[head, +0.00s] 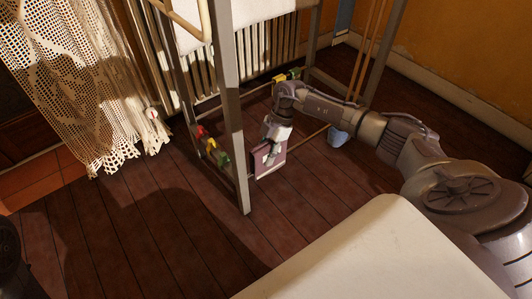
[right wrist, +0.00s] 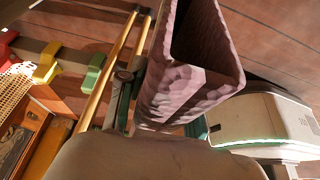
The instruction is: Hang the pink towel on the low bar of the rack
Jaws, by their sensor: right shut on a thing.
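The pink towel (head: 267,163) hangs folded low inside the rack (head: 228,95), near its front post. My right gripper (head: 272,150) is shut on the towel. In the right wrist view the towel (right wrist: 190,90) shows as two hanging layers with a gap between them. A thin low bar (head: 308,137) of the rack runs at about the towel's height. In the right wrist view pale wooden bars (right wrist: 106,72) pass close beside the towel on the left. I cannot tell whether the towel touches or straddles the low bar. My left gripper is not in view.
Red, yellow and green clips (head: 213,151) sit on the rack's low left side, more (head: 288,75) at the back. White cloth (head: 245,10) hangs higher. A radiator (head: 265,45) stands behind, a lace curtain (head: 80,70) left. The floor (head: 130,230) in front is clear.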

